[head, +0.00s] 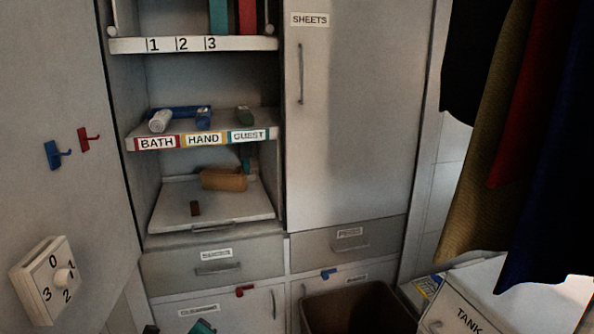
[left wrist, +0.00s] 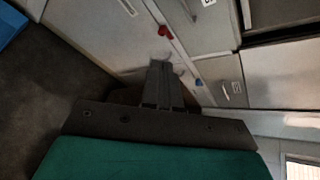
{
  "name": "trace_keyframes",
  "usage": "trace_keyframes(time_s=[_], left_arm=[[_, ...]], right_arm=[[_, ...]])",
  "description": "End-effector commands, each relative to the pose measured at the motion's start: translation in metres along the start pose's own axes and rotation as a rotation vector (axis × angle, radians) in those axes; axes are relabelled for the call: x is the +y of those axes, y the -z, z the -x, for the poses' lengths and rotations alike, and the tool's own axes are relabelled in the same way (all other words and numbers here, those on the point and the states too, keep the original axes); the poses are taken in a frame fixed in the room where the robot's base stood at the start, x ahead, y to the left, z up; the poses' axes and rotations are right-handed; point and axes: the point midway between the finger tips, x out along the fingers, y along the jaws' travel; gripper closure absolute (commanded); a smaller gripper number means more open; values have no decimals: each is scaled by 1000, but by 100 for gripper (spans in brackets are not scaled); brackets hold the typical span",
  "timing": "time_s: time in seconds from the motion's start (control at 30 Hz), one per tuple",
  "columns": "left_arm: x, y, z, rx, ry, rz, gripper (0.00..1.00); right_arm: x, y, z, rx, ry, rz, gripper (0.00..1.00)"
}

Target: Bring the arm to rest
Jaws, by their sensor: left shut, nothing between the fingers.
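My left gripper (left wrist: 163,84) shows in the left wrist view with its two grey fingers together and nothing between them. Its dark palm and teal body fill the lower part of that view. The fingers point toward grey cabinet fronts; I cannot tell the gap to them. In the head view only small dark and teal pieces show at the bottom edge, which may be part of my left arm. My right gripper is in neither view.
A shelf marked BATH, HAND, GUEST (head: 203,142) holds several rolled items. Below, a pull-out tray (head: 228,226) bears a tan item (head: 223,179). A dark open bin (head: 358,306) stands before the drawers. Cloths (head: 548,120) hang at right, above the TANK box (head: 462,318). A dial (head: 48,278) is at left.

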Motion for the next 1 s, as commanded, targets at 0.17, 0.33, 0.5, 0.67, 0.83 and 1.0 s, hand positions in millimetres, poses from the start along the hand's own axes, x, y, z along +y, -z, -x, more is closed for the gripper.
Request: trace_keyframes(time_s=[0.17, 0.33, 0.5, 0.67, 0.83, 1.0], left_arm=[[42, 73, 62, 128, -29, 546, 100], [72, 111, 129, 197, -97, 1077, 100], [92, 125, 197, 217, -177, 1574, 100], [102, 124, 243, 204, -230, 1908, 100], [104, 120, 264, 193, -254, 2068, 100], [104, 120, 265, 193, -254, 2078, 100]], right_arm=[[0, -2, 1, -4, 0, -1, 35], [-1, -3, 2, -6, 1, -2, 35], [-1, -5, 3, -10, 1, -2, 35], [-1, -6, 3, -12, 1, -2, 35], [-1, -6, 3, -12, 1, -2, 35], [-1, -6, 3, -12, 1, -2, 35]])
